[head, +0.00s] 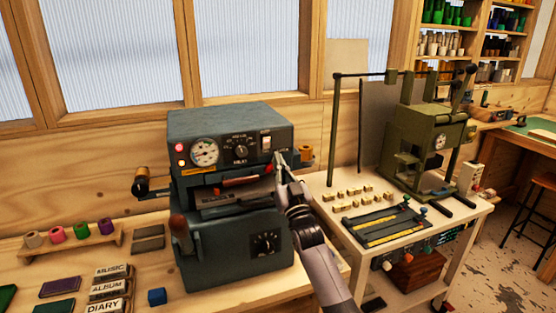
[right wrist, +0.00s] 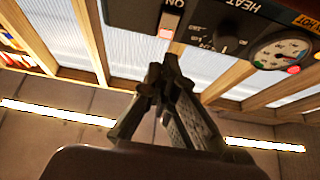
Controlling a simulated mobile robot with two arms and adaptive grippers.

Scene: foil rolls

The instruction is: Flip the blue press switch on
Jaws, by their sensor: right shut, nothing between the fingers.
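The blue press (head: 225,125) is a dark blue-grey machine on the wooden bench in the head view. Its switch (head: 266,142) is a small pale rocker at the right end of the front panel. My right gripper (head: 279,157) is shut and empty, just right of and below the switch. In the right wrist view the panel appears upside down; the switch (right wrist: 167,33) shows a pale reddish face beside the ON label. The gripper's fingertips (right wrist: 163,66) point toward it; I cannot tell whether they touch. My left gripper is not in view.
The panel has a gauge (head: 205,152), a heat knob (head: 241,150) and a glowing red lamp (head: 179,148). A green press (head: 425,140) stands on a cart at right.

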